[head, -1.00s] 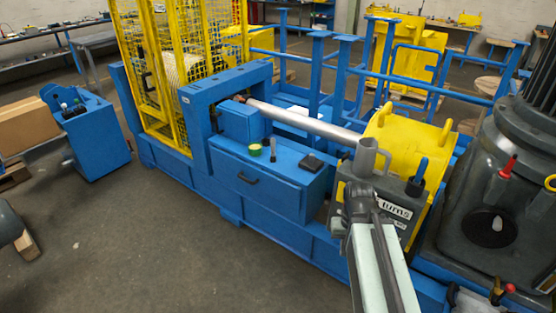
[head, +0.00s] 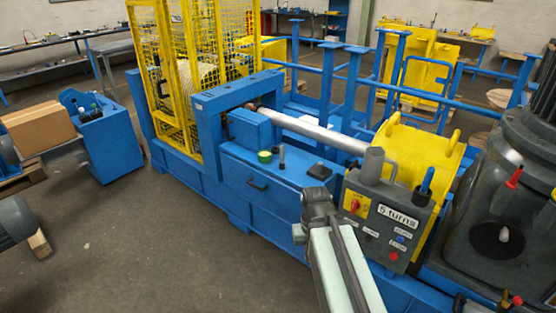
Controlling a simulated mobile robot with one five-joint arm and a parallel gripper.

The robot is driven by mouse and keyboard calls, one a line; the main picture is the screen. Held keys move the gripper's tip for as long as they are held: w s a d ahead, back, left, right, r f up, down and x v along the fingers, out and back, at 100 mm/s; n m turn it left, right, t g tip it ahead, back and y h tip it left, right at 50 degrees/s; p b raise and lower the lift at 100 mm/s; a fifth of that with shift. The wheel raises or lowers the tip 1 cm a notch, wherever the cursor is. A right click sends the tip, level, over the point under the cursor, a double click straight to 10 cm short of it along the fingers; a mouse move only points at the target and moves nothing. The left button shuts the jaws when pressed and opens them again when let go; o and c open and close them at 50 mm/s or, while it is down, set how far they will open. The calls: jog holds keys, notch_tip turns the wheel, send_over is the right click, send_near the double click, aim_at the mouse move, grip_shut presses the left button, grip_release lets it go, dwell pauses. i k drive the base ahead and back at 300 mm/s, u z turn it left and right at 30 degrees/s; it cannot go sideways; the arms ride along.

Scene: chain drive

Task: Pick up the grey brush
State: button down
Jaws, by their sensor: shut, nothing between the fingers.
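A slim dark grey upright piece (head: 282,157) stands on the blue bench top beside a green roll; it may be the grey brush, but it is too small to tell. A dark, flat, block-like object (head: 319,172) lies to its right on the same top. My gripper (head: 318,196) is in front of the bench's right part, close below the dark block in the picture and apart from the upright piece. It is shut and holds nothing. Its fingertips are hard to make out.
The green roll (head: 264,157) sits left of the upright piece. A grey control box (head: 385,222) marked "5 turns" stands right of my gripper. A long metal shaft (head: 315,130) and a yellow guard (head: 425,155) lie behind.

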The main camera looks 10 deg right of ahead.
aim_at(281, 166)
jog(key=u, duration=0.05)
jog(key=i, duration=1.65)
jog(key=z, duration=0.1)
